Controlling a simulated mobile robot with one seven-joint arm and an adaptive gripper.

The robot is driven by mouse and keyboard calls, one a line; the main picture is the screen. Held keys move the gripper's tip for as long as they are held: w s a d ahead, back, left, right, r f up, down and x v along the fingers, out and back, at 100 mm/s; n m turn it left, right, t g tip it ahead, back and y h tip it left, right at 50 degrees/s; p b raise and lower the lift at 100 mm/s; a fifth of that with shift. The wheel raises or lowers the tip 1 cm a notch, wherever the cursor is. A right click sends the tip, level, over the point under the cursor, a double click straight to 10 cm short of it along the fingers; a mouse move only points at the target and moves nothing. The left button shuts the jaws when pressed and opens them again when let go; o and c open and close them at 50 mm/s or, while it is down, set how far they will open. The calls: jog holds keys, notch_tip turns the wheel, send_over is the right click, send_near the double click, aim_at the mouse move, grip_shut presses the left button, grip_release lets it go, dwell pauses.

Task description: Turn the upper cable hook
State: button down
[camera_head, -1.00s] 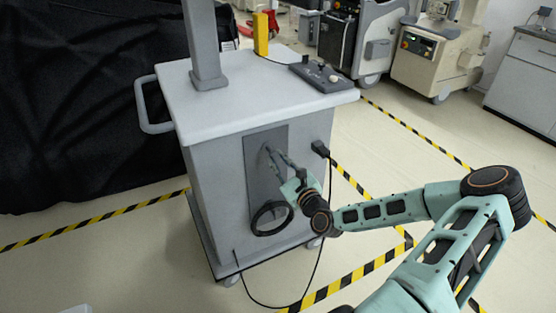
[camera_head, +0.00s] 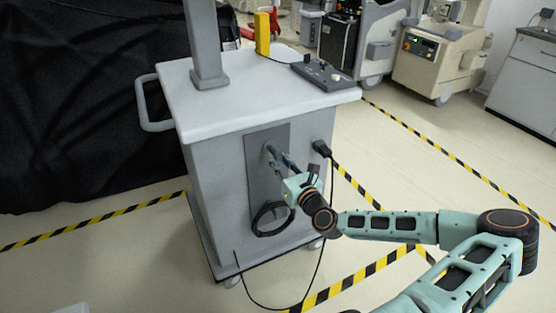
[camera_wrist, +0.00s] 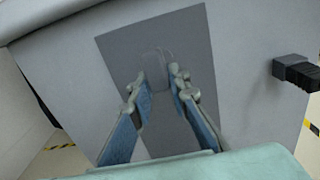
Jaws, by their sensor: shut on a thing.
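The upper cable hook (camera_wrist: 155,58) is a small grey piece on the dark grey panel (camera_head: 259,190) of the cart's side. In the wrist view it sits between my fingertips. My gripper (camera_head: 274,155) reaches it from the lower right, and its two fingers (camera_wrist: 160,84) are shut on the hook. In the head view the fingers hide most of the hook, so its exact angle is hard to tell. A black coiled cable (camera_head: 258,224) hangs lower on the same panel, partly behind my gripper.
A black plug (camera_head: 321,148) with a hanging cable sticks out of the cart (camera_head: 215,190) to the right of the panel. A control box (camera_head: 322,75) and a yellow block (camera_head: 262,34) stand on the cart top.

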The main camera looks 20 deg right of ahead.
jog(key=c, duration=1.8)
grip_release()
jog(key=shift+s, duration=0.1)
jog(key=s, duration=1.2)
jog(key=shift+d, duration=0.2)
